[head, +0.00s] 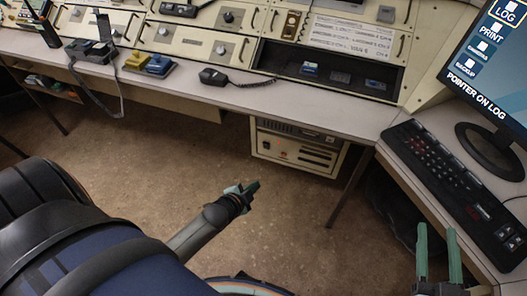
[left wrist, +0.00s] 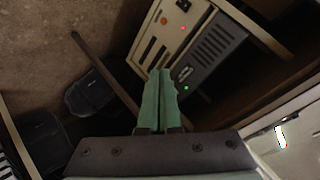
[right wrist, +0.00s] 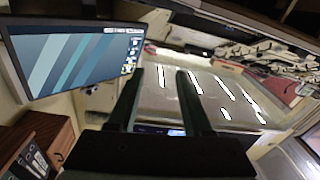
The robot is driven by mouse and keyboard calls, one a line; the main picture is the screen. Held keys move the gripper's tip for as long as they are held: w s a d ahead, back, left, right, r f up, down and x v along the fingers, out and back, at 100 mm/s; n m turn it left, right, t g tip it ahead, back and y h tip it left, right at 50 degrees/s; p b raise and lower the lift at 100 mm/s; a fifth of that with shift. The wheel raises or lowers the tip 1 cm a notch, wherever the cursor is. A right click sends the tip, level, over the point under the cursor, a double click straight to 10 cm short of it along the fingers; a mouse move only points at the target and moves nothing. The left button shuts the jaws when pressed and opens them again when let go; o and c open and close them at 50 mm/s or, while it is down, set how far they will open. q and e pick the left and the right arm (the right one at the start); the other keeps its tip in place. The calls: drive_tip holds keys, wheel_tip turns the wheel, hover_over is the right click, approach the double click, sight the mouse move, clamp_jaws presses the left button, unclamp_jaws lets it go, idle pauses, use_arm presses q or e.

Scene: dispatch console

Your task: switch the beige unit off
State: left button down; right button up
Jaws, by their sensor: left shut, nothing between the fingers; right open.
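The beige unit (head: 296,152) hangs under the desk, with a small red light and dark slots on its front. My right gripper (head: 437,230) is open and empty at the lower right, beside the side desk.
The desk edge (head: 230,92) runs above the unit, and a desk leg (head: 349,187) stands right of it. A keyboard (head: 455,185) and monitor (head: 490,70) are on the side desk. A dark bag-like thing (head: 395,208) is below it. The floor (head: 130,140) before the unit is clear.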

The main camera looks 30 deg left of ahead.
use_arm(q)
drive_tip(key=w+a+f+m+t+y+b, duration=0.1)
drive_tip(key=w+a+f+m+y+b, duration=0.1)
drive_tip(key=w+a+f+m+b, duration=0.4)
drive_tip(key=w+a+f+b, duration=0.3)
drive_tip(key=w+f+b, duration=0.3)
drive_tip(key=shift+a+f+b, duration=0.2)
drive_tip(key=shift+a+b, duration=0.15)
use_arm(e)
drive_tip(key=s+a+r+n+t+y, duration=0.2)
drive_tip(key=s+r+n+t+y, duration=0.2)
drive_tip(key=s+r+n+y, duration=0.3)
drive_tip(key=r+y, duration=0.1)
drive_tip(key=y, duration=0.2)
drive_tip(key=shift+s+a+r+n+t, duration=0.2)
drive_tip(key=shift+a+n+t, duration=0.1)
drive_tip(key=shift+n, duration=0.1)
use_arm(q)
drive_tip(key=shift+w, duration=0.1)
use_arm(e)
drive_tip(key=shift+f, duration=0.15)
